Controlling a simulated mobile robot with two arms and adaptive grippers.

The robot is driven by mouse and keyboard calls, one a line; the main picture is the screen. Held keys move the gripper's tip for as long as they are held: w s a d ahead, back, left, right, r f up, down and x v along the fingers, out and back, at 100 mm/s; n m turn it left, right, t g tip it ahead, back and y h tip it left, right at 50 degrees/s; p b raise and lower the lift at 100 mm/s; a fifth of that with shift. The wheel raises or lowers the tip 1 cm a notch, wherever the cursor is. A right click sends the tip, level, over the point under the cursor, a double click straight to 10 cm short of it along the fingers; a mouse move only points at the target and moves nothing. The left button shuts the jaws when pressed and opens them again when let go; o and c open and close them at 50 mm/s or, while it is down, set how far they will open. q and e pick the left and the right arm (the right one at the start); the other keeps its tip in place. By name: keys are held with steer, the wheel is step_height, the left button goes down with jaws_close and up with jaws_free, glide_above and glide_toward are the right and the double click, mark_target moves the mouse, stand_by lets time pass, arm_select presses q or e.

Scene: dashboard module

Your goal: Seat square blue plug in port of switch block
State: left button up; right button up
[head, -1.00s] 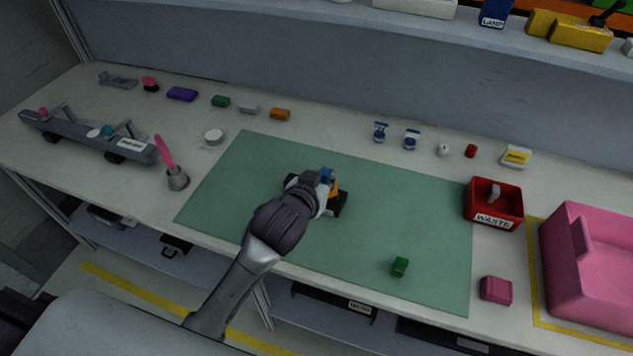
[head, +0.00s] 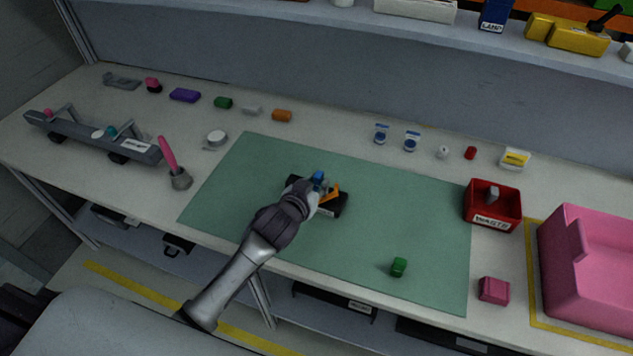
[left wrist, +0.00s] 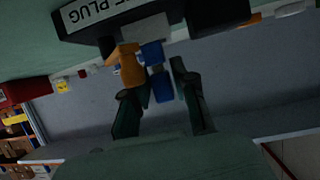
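The dark switch block (head: 334,207) lies on the green mat (head: 230,190), with an orange lever (head: 333,191) on it. In the left wrist view the block (left wrist: 85,25) carries a white label ending in "PLUG", and the orange lever (left wrist: 130,66) stands beside the blue. The blue plug (head: 318,177) is at the block; the left wrist view shows two blue pieces, the nearer one (left wrist: 162,88) between my fingertips. Whether it is fully in the port cannot be told. My left gripper (left wrist: 160,98) is open, its fingers apart around the blue. My right gripper is not in view.
A green block (head: 398,267) lies at the mat's front right. A red waste bin (head: 492,222) and a pink bin (head: 585,270) stand to the right. A grey holder with a pink tool (head: 178,178) stands left of the mat. Much of the mat is clear.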

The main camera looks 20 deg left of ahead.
arm_select(q)
steer(key=shift+o, duration=0.6)
steer(key=shift+f, duration=0.35)
steer(key=shift+r, duration=0.15)
steer(key=b+v, duration=0.1)
steer(key=v, duration=1.1)
steer(key=shift+r, duration=0.25)
steer(key=shift+w, duration=0.1)
